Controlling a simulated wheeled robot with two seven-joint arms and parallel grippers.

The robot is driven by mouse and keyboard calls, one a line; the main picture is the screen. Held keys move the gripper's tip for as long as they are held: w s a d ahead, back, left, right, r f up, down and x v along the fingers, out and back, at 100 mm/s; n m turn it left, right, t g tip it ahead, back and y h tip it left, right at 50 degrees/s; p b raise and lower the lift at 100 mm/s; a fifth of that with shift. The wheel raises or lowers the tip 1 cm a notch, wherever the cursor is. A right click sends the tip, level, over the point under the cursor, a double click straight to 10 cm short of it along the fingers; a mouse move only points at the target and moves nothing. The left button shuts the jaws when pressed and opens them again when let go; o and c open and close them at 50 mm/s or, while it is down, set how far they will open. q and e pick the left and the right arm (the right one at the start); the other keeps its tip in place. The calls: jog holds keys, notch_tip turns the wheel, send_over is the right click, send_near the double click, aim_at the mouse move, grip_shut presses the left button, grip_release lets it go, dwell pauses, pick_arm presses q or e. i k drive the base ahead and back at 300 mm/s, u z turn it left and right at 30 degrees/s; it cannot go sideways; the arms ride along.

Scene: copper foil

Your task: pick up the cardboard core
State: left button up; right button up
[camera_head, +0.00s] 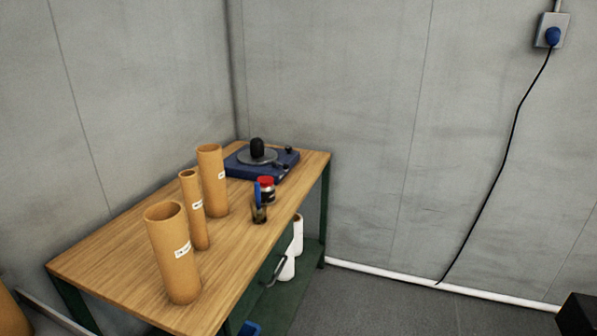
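Three upright brown cardboard cores with small white labels stand on the wooden table (120,265). The nearest core (172,255) is wide and tall and stands near the table's front. A thinner core (194,212) stands just behind it, and a third wide core (212,182) stands farther back. The labels are too small to read. I cannot tell which core is the one named. Neither of my grippers shows in the head view.
A blue device with a grey disc (284,164) sits at the table's far end. A red-lidded jar (266,190) and a small dark holder (260,214) stand near the right edge. White rolls (287,268) are below.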

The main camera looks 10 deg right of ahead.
aim_at(210, 155)
jog(key=z, duration=1.5)
jog(key=i, duration=2.15)
jog(key=u, duration=2.95)
